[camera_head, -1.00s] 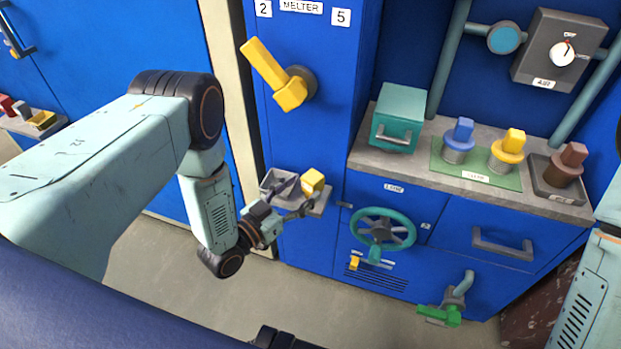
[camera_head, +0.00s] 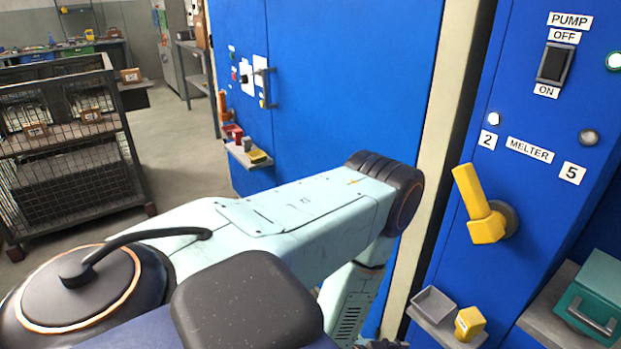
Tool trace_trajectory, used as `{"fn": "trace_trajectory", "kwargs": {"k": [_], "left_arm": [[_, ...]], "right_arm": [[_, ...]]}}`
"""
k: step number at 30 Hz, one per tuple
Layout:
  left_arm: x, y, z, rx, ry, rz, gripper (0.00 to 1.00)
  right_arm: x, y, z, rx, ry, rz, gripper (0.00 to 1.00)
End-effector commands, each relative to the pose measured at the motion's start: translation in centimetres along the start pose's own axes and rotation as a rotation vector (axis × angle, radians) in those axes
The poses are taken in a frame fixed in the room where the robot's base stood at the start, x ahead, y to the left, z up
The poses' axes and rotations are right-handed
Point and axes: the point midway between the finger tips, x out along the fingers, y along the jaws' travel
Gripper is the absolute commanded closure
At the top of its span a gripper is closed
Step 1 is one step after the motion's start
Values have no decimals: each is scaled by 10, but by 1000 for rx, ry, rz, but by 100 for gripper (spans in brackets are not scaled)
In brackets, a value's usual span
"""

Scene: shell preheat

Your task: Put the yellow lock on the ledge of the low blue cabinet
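A yellow block-shaped piece (camera_head: 470,323), possibly the yellow lock, sits on a small grey ledge (camera_head: 445,335) on the front of the blue melter cabinet. It stands just right of an empty grey tray (camera_head: 433,305). My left arm reaches across the middle. Only a dark bit of my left gripper (camera_head: 385,344) shows at the bottom edge, left of the ledge, and its fingers are cut off. My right gripper is out of view. The low blue cabinet with the handwheel is out of view, apart from a bit of grey top (camera_head: 540,318) at the lower right.
A yellow lever (camera_head: 480,207) sticks out above the ledge. A teal box (camera_head: 592,300) stands at the lower right. A tall blue cabinet (camera_head: 350,90) has a small shelf (camera_head: 240,155) with red, grey and yellow pieces. A wire cage cart (camera_head: 70,150) stands left; open floor lies between.

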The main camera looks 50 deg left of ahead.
Motion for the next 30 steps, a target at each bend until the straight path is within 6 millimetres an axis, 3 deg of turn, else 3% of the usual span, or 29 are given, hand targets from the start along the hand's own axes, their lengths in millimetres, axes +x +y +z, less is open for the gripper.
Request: {"fn": "trace_trajectory", "kwargs": {"k": [2, 6, 12, 15, 19, 30], "left_arm": [[-19, 11, 27, -51, -205, -35, 39], [-78, 26, 75, -143, -566, -117, 39], [-170, 43, 108, -248, -936, -228, 39], [-194, 48, 112, -273, -1023, -259, 39], [-204, 50, 114, -285, -1057, -272, 39], [-203, 50, 114, -284, -1054, -270, 39]], "right_arm": [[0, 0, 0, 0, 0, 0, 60], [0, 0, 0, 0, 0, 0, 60], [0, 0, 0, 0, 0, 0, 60], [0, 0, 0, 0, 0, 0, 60], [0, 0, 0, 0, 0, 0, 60], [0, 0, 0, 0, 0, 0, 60]]}}
